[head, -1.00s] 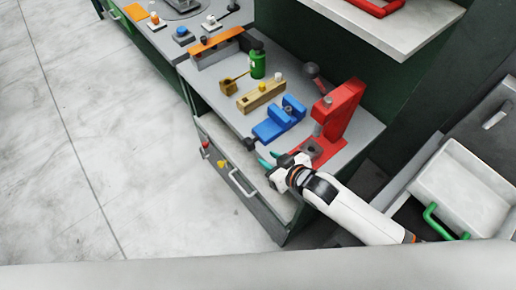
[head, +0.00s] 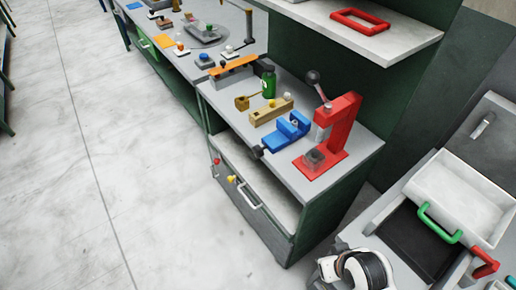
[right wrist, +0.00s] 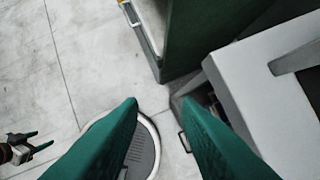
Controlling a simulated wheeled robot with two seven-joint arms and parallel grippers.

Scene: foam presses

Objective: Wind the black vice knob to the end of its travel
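The blue vice (head: 288,132) sits on the grey bench top. Its black knob (head: 257,152) sticks out at the bench's front edge, with nothing touching it. How far it is wound cannot be told from here. My right arm shows only as a white link at the bottom of the head view; its gripper is outside that view. In the right wrist view my right gripper (right wrist: 160,102) has its green fingers apart with nothing between them, away from the vice. My left gripper (right wrist: 34,142) shows small at the left of that view, its fingers apart and empty.
A red press (head: 335,135) stands right of the vice. A wooden block (head: 270,112) and a green bottle (head: 268,82) are behind it. A white tray (head: 462,195) with a green handle is at the right. The floor in front of the bench is clear.

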